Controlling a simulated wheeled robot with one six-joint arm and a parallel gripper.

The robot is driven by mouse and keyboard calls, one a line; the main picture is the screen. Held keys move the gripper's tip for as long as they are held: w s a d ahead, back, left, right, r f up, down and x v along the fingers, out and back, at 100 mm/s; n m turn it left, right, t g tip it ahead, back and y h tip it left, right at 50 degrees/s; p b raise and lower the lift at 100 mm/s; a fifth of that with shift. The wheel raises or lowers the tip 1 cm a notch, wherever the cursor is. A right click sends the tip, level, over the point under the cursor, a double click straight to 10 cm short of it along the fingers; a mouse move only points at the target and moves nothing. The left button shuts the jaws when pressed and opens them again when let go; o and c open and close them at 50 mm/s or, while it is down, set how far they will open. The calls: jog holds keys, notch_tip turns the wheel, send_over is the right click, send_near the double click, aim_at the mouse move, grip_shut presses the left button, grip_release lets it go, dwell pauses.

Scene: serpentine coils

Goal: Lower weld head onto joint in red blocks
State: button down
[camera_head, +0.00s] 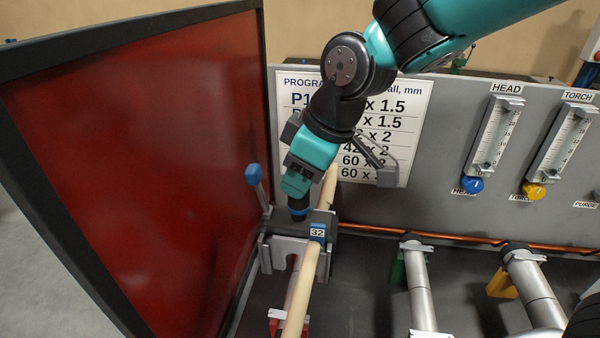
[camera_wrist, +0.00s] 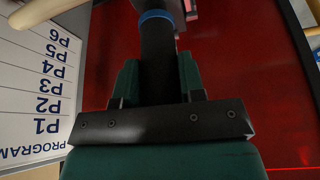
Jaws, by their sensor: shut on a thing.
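My gripper (camera_head: 297,190) points down and is shut on a black upright handle with a blue ring (camera_head: 298,209). In the wrist view, the green fingers (camera_wrist: 158,85) stand on either side of this black handle (camera_wrist: 158,60). The handle's lower end meets the grey weld head (camera_head: 322,222), which carries a "32" label. The weld head is beside a grey notched bracket (camera_head: 276,250). A red block (camera_head: 275,325) shows at the bottom edge, partly cut off, under a tube. The joint is hidden, and I cannot tell whether the head touches it.
A dark-framed red screen (camera_head: 140,150) stands close on the left. A tan hose (camera_head: 301,285) runs past the head. A blue-tipped lever (camera_head: 253,176) stands by the screen. Grey tubes (camera_head: 420,295) lie right, on green and yellow blocks. A panel with gauges (camera_head: 497,135) stands behind.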

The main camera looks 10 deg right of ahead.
aim_at(306, 214)
jog(key=shift+f+b, duration=1.75)
jog(key=shift+f, duration=0.35)
jog(key=shift+f+b, duration=1.1)
jog(key=shift+f, duration=0.25)
dwell(0.5)
jog(key=shift+f, duration=0.3)
jog(key=shift+f+b, duration=1.1)
dwell(0.3)
jog(key=c, duration=0.6)
grip_release()
jog(key=shift+c, duration=0.2)
jog(key=shift+s+f, duration=0.1)
jog(key=shift+f, duration=0.05)
